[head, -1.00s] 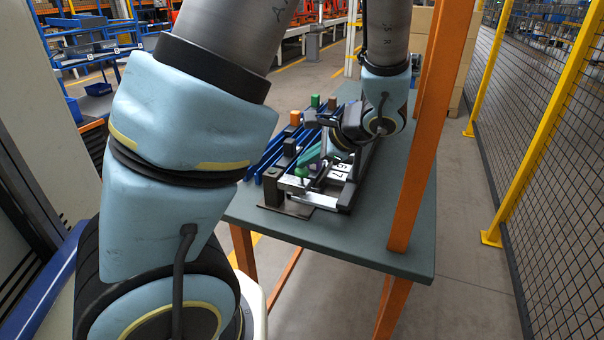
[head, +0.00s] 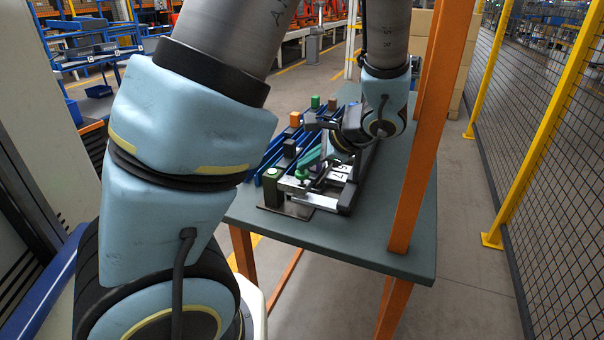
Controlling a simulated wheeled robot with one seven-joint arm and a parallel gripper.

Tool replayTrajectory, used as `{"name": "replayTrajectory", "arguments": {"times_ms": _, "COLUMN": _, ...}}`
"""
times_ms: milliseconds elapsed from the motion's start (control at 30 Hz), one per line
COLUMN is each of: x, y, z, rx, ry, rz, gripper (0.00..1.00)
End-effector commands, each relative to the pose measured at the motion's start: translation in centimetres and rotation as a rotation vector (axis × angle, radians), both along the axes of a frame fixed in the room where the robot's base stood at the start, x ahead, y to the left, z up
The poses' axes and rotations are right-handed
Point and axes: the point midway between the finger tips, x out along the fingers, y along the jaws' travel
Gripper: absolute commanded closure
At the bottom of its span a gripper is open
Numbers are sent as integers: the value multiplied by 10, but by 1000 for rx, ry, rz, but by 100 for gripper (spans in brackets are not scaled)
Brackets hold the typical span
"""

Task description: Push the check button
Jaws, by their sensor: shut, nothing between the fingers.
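A squat post (head: 272,188) stands at the near left corner of the fixture on the table. My gripper (head: 318,125) reaches over the fixture from the right, behind these parts. Its jaws are shut and empty. The fingertips are small and blend with the dark fixture, so I cannot tell whether they touch anything.
The fixture has blue rails (head: 262,171), an orange block (head: 295,119) and a green block (head: 315,102). The grey-green table (head: 320,238) is bare at the front. An orange upright (head: 420,165) stands on its right. A yellow-framed mesh fence (head: 535,170) runs farther right.

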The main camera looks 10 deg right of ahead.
Motion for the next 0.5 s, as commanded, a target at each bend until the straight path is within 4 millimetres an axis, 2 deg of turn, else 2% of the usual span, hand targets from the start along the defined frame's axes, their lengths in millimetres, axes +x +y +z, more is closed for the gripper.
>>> {"name": "replayTrajectory", "arguments": {"times_ms": 500, "x": 0, "y": 0, "z": 11, "rx": -1, "ry": 0, "rz": -1, "gripper": 100}}
